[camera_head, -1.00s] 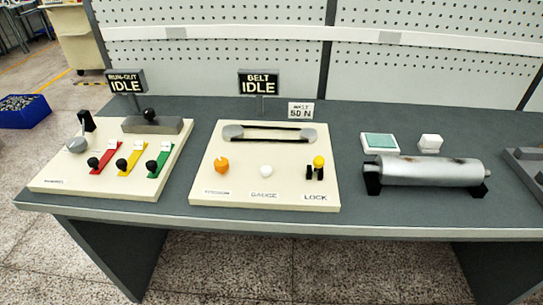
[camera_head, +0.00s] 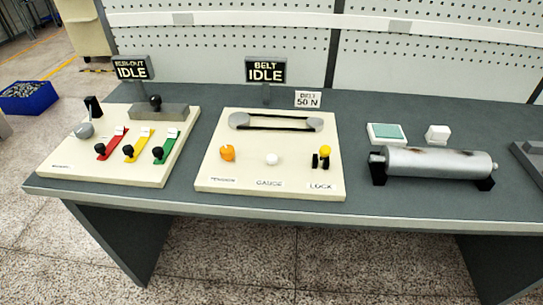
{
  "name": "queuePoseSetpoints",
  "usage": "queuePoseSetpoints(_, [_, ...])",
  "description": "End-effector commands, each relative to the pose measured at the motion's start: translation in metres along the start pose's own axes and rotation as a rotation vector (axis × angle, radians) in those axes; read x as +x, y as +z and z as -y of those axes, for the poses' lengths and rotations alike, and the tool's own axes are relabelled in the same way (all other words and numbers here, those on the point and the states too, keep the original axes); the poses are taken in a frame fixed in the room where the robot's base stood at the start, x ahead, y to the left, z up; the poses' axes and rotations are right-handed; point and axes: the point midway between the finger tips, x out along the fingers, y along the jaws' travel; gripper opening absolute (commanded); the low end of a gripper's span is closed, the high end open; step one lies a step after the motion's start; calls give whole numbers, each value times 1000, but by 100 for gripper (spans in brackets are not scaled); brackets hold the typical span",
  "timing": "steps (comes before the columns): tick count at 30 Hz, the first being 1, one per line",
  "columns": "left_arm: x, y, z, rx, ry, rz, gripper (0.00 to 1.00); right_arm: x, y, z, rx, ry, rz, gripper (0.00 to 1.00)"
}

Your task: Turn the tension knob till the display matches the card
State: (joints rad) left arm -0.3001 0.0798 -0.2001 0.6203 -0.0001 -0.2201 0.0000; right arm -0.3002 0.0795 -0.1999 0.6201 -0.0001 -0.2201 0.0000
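The orange tension knob (camera_head: 227,153) sits at the left of the cream belt panel (camera_head: 215,185), above a label reading TENSION. The belt display (camera_head: 265,71) stands behind the panel and reads BELT IDLE. The small white card (camera_head: 308,99) reads BELT 50 N. A white gauge button (camera_head: 271,159) and a yellow-topped lock lever (camera_head: 324,152) are on the same panel. A belt loop on two grey pulleys (camera_head: 276,122) lies at its back. Neither of my grippers is in view.
Left is a run-out panel (camera_head: 75,172) with red, yellow and green levers and an IDLE display (camera_head: 133,68). Right are a metal roller (camera_head: 435,162) on black supports, a teal-topped pad (camera_head: 388,133) and a white block (camera_head: 437,134). The table's front strip is clear.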

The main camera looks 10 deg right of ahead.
Motion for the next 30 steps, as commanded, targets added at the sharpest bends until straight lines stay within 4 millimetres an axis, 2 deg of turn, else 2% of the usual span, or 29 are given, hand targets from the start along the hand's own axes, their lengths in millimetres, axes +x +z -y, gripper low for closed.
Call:
queuePoseSetpoints(4, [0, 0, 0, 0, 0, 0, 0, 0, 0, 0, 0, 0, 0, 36])
queuePoseSetpoints(5, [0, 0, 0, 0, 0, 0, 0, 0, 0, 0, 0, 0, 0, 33])
queuePoseSetpoints(11, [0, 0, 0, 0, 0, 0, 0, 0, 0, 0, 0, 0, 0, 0])
queuePoseSetpoints(30, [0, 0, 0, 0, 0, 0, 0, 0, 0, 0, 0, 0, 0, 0])
